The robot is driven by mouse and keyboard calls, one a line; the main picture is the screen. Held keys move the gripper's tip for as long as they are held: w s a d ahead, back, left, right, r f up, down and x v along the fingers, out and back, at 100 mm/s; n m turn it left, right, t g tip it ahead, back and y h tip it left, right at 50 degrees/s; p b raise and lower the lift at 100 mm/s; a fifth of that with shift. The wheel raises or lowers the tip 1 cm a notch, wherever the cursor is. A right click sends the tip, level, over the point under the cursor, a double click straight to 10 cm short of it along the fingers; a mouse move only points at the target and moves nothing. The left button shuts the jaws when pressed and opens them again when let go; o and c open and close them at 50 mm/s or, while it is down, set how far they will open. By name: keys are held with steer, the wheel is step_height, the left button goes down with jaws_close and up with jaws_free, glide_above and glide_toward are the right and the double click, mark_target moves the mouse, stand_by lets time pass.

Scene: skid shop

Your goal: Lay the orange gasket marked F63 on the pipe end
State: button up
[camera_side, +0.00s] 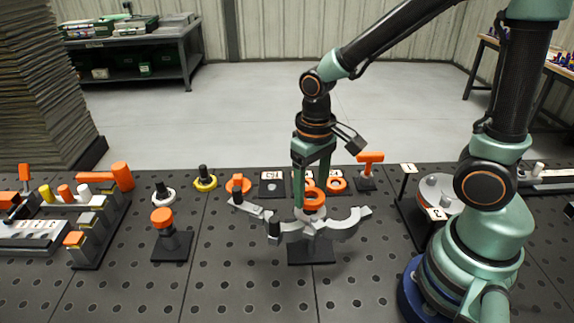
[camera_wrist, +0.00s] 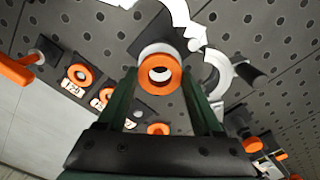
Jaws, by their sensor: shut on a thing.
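My gripper (camera_side: 313,191) is shut on an orange gasket (camera_side: 314,203), a ring seen nearly face-on between the two fingers in the wrist view (camera_wrist: 148,78). The pipe end (camera_side: 312,215) is pale grey and stands upright on a dark base, directly below the gasket. In the wrist view the pale pipe rim (camera_wrist: 157,49) shows just beyond the gasket. The gasket is at or just above the rim; I cannot tell whether they touch. No mark is readable on the held gasket. An open grey clamp (camera_side: 345,226) spreads to both sides of the pipe.
More orange gaskets (camera_side: 337,185) lie on labelled tiles behind the pipe. A dark tile (camera_side: 271,184) shows no gasket. An orange-topped post (camera_side: 163,221), white and yellow rings, and an orange-handled tool (camera_side: 369,160) stand around. The perforated table front is clear.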

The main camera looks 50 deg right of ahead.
steer(key=shift+f, duration=1.3)
steer(key=o, duration=1.4)
step_height(320, 180, up, 7)
steer(key=shift+r, duration=0.1)
stand_by(0.4)
